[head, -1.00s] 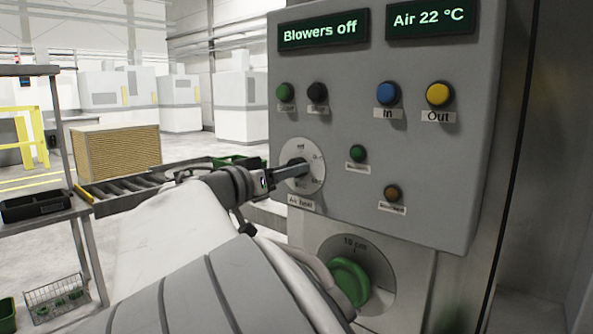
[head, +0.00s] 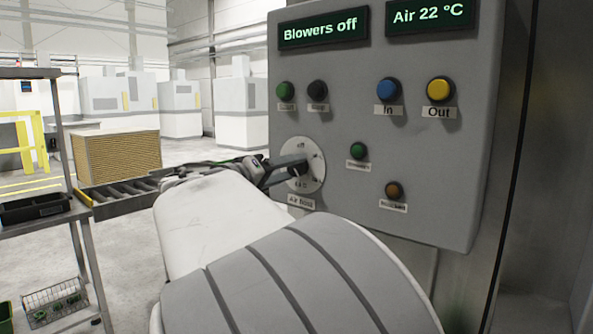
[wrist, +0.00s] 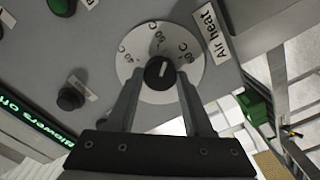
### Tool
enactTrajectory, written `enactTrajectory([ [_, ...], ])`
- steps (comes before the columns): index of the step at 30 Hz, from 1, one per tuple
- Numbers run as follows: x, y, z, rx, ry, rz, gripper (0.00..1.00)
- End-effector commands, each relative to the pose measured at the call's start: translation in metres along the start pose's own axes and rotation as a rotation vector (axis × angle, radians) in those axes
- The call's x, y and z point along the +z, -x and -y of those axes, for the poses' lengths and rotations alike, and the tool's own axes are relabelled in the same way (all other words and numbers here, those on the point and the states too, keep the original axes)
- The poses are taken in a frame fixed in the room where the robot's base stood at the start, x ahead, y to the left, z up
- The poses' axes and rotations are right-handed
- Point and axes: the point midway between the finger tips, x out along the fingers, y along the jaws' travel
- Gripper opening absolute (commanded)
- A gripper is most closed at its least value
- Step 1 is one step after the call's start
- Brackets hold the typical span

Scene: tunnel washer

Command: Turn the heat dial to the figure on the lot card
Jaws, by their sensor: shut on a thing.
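The heat dial is a white disc (head: 318,166) above an "Air heat" label (head: 301,202) on the grey panel. In the wrist view the disc (wrist: 138,62) carries °C figures around a dark knob (wrist: 159,73) with a white pointer line, which points near the top of the picture. I cannot read surely which figure it meets. My gripper (wrist: 160,85) has one finger on each side of the knob and is shut on it. In the head view my gripper (head: 294,168) covers part of the dial. I see no lot card.
The panel displays read "Blowers off" (head: 320,32) and "Air 22 °C" (head: 428,15). A roller conveyor (head: 125,190) and shelf rack stand left.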

Motion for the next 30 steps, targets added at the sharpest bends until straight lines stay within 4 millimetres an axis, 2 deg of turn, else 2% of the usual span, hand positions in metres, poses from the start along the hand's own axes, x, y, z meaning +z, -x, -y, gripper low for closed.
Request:
enactTrajectory([
  [30, -0.0018, -0.0005, -0.0028, -0.001, 0.967, 0.002, 0.0],
])
